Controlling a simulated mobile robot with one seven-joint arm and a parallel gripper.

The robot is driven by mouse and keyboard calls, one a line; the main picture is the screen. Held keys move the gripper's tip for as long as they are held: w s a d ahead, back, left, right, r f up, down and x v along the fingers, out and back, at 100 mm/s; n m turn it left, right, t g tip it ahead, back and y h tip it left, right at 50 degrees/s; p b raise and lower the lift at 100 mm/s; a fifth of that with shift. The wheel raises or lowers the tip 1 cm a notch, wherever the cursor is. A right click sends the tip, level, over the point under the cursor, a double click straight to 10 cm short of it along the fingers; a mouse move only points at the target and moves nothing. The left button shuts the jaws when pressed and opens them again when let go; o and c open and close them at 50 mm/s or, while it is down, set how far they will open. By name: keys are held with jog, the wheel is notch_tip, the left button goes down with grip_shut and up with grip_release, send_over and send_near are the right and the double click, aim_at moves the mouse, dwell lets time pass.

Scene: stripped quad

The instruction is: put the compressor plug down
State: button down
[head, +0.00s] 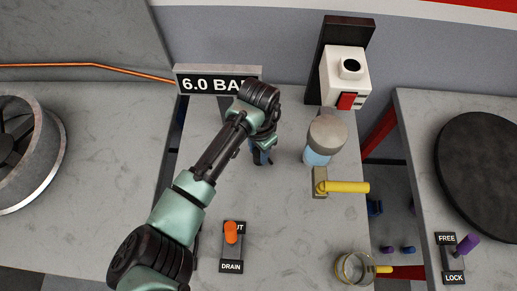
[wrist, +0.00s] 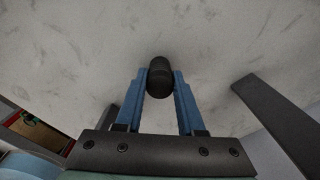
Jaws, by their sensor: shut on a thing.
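My gripper (head: 263,155) is over the middle table, in front of the "6.0 BAR" sign. In the wrist view my gripper's two blue fingers (wrist: 160,88) are shut on the compressor plug (wrist: 160,76), a small black rounded cylinder. The plug sticks out a little past the fingertips. In the head view my wrist and fingers hide most of the plug. The grey tabletop (wrist: 95,50) fills the view beyond it. I cannot tell whether the plug touches the table.
A grey-capped blue container (head: 325,138) and a yellow-handled valve (head: 345,187) stand right of my gripper. A white device with a red switch (head: 346,75) is behind. An orange DRAIN lever (head: 232,232) and a clear cup (head: 354,267) are nearer. Table around my gripper is bare.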

jog(key=shift+f, duration=0.2)
jog(key=c, duration=0.5)
grip_release()
jog(key=shift+r, duration=0.1)
